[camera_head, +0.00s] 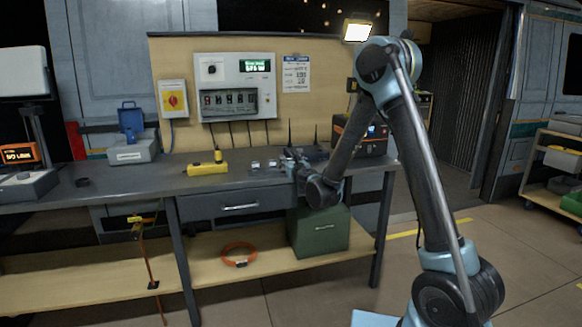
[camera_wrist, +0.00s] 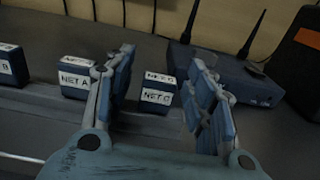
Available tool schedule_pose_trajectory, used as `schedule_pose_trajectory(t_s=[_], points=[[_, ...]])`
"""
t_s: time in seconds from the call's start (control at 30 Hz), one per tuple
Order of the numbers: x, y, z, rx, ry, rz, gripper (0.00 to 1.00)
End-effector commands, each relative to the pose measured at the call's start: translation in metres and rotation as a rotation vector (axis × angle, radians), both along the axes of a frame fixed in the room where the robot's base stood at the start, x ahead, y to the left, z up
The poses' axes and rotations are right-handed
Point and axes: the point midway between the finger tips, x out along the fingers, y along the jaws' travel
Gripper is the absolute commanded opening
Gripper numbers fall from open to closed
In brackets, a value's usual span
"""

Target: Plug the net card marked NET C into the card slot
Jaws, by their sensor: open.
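In the wrist view, a small blue card block (camera_wrist: 158,96) stands on the bench between the fingers of my gripper (camera_wrist: 163,95). Its white labels start with NET; the last letter is blurred and looks like a C. My gripper is open, with one finger on each side of the block; I cannot tell whether either touches it. The NET A card (camera_wrist: 76,76) stands left of the left finger. A blue box with antennas (camera_wrist: 238,78) stands behind the right finger; I cannot make out the card slot on it. In the head view my gripper (camera_head: 300,168) is low over the bench.
Another card, its label ending in B (camera_wrist: 10,66), stands at the wrist view's left edge. In the head view the bench (camera_head: 225,182) also holds a yellow tool (camera_head: 207,169). An orange and black box (camera_head: 368,138) stands at its right end. A drawer (camera_head: 238,204) is below.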

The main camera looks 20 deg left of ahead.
Motion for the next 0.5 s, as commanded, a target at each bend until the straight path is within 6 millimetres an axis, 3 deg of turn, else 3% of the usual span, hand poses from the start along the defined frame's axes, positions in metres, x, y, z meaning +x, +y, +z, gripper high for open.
schedule_pose_trajectory(t_s=[0.17,0.33,0.5], points=[[0.0001,-0.0001,0.0001,0.000,0.000,0.000,0.50],[0.0000,-0.0002,0.0001,0.000,0.000,0.000,0.14],[0.0000,-0.0004,0.0002,0.000,0.000,-0.001,0.11]])
